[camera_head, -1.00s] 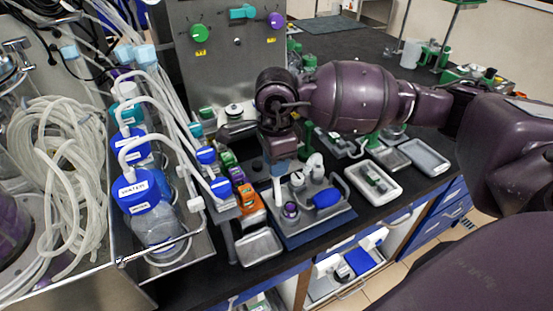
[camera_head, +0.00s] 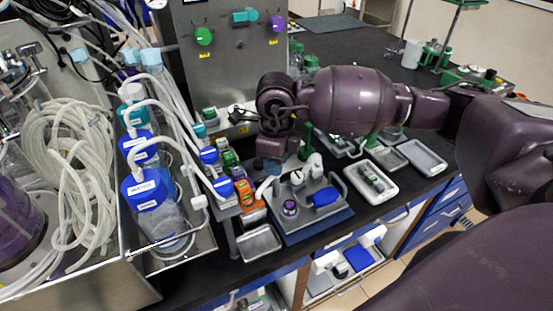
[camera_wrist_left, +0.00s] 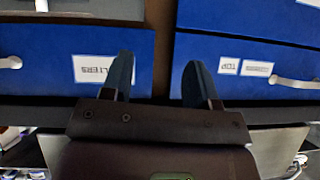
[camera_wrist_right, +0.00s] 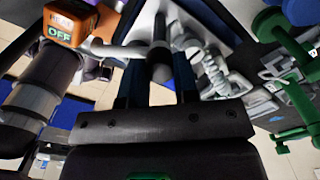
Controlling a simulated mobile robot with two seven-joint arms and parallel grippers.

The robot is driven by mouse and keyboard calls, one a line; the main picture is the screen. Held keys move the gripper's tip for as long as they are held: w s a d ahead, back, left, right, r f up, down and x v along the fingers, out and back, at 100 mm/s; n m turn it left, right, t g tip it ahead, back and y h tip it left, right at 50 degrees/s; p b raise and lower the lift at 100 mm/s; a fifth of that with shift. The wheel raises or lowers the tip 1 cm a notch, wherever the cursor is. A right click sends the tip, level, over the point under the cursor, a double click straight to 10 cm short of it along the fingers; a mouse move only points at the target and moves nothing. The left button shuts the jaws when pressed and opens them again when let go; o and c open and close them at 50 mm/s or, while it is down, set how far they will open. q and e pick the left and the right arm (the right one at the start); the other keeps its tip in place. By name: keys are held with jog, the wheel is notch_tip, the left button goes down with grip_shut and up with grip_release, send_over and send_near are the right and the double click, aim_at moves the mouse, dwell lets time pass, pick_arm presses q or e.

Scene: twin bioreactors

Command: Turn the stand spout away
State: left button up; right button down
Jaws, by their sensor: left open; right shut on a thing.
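The stand spout (camera_head: 265,187) is a pale, bent tube at the left end of the grey stand set on a blue-edged tray (camera_head: 318,225). In the head view its visible end points left and toward the front. My right gripper (camera_head: 273,165) reaches down over it and hides its top. In the right wrist view, the fingers (camera_wrist_right: 158,72) are shut around the spout's round grey post, and the pale spout arm (camera_wrist_right: 112,49) runs out to the left. My left gripper (camera_wrist_left: 158,80) is open and empty in front of blue drawers; it is outside the head view.
An orange-topped block (camera_head: 243,192) and blue-capped tubes stand close left of the spout. A blue-capped bottle (camera_head: 157,210) stands in the metal tray further left. A small grey tray (camera_head: 259,243) lies in front. A white tray (camera_head: 371,183) lies to the right.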

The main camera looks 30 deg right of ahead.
pick_arm(q)
jog(key=shift+w, duration=0.1)
dwell(0.3)
pick_arm(e)
jog(key=c, duration=1.3)
grip_release()
jog(key=o, duration=0.4)
pick_arm(q)
jog(key=shift+w+d+r, duration=0.1)
jog(key=shift+w+r, duration=0.25)
jog(key=shift+w, duration=0.05)
pick_arm(e)
jog(key=shift+o, duration=0.2)
jog(key=shift+r, duration=0.55)
pick_arm(q)
jog(key=shift+s+p, duration=0.25)
jog(key=shift+p, duration=0.05)
pick_arm(e)
notch_tip(320, 180, up, 10)
jog(key=shift+f, duration=0.15)
